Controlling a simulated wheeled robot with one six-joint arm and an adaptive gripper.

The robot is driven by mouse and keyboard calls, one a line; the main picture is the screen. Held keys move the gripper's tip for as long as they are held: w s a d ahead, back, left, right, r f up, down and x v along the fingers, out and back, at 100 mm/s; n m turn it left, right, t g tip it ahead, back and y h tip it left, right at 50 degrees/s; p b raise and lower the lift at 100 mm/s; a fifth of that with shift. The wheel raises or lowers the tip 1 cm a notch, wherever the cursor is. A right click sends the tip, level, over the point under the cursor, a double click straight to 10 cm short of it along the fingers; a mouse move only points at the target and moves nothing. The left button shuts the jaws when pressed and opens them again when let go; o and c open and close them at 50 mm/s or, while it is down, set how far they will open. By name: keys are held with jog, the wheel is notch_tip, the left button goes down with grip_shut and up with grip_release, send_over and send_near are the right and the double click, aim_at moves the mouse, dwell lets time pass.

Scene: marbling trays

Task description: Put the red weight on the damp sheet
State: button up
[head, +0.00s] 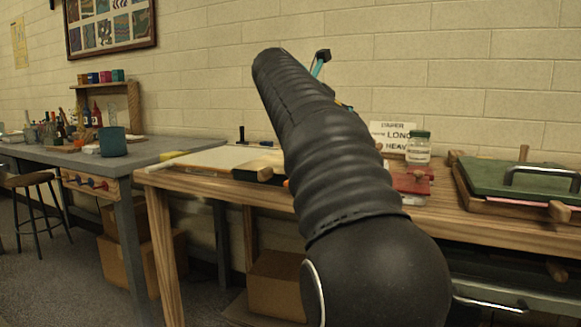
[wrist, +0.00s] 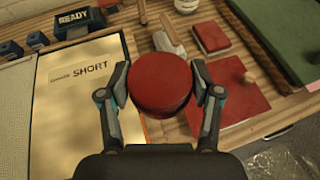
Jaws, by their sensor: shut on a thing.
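The round red weight (wrist: 160,84) is between the two fingertips of my gripper (wrist: 161,92) in the wrist view. My gripper is shut on its sides. A pale yellowish sheet (wrist: 80,115) lies in a frame left of the weight; it reads "SHORT" after a smaller word I cannot read. I cannot tell whether this sheet is damp.
A flat red square (wrist: 232,82) and a smaller red block (wrist: 210,38) lie right of the weight. A green board (wrist: 287,45) is at the far right. A "READY" block (wrist: 72,22) stands at the back left. A jar (head: 418,148) stands near a sign (head: 388,134).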

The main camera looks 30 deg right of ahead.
jog(key=shift+n+t+y, duration=0.4)
jog(key=shift+n+t, duration=0.4)
jog(key=shift+t, duration=0.1)
jog(key=w+a+f+b, duration=0.1)
jog(key=w+a+f, duration=0.1)
jog(key=w+a, duration=0.2)
jog(key=w+a+f+b, duration=0.1)
jog(key=w+a+f, duration=0.1)
jog(key=w+a, duration=0.2)
jog(key=w+a+f, duration=0.3)
jog(key=w+a, duration=0.1)
jog(key=w, duration=0.1)
jog(key=shift+w+a+b, duration=0.15)
jog(key=shift+b, duration=0.25)
jog(key=shift+f+b, duration=1.3)
jog(key=shift+f, duration=0.75)
jog(key=o, duration=1.6)
jog(key=shift+f, duration=0.2)
jog(key=shift+r, duration=0.2)
jog(key=p+v, duration=0.2)
jog(key=v, duration=1)
jog(key=shift+f, duration=0.1)
